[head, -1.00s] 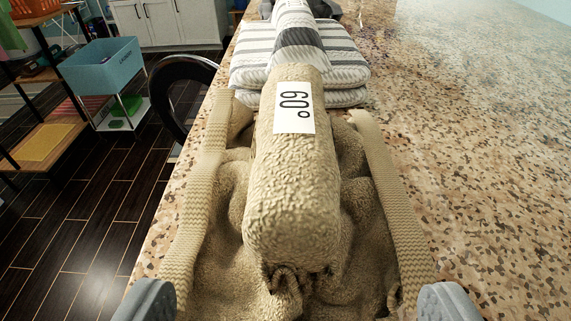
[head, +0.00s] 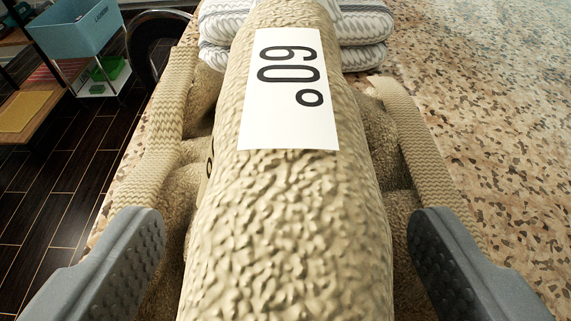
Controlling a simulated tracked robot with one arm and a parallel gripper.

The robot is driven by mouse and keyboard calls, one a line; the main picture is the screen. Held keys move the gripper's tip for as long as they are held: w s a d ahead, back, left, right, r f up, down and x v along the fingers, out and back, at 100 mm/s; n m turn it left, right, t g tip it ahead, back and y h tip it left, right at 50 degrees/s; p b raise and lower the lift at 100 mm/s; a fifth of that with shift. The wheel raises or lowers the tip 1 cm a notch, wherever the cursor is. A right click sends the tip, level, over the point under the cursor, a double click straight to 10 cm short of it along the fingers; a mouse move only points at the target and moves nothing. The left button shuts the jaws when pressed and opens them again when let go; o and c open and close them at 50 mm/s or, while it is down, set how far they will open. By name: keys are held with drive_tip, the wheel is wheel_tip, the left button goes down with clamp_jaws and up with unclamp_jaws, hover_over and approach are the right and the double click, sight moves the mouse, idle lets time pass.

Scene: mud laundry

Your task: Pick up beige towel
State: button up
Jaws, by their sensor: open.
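A rolled beige towel (head: 285,215) with a white "60°" label (head: 288,88) fills the middle of the head view. It lies on top of a crumpled beige cloth (head: 172,195) with flat woven bands along both sides. My gripper (head: 285,245) is open, with one grey finger to the left of the roll and one to the right. Gaps show between the fingers and the roll, so neither appears to touch it. The near end of the roll is below the frame.
The speckled countertop (head: 500,100) is clear to the right. Folded striped towels (head: 362,40) lie behind the roll. At left, beyond the counter edge, are a dark tiled floor (head: 60,190), a blue bin (head: 75,35) on a stand and a black round rim (head: 140,50).

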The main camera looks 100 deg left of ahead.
drive_tip(key=shift+a, duration=0.1)
drive_tip(key=c, duration=1.3)
drive_tip(key=shift+o, duration=0.2)
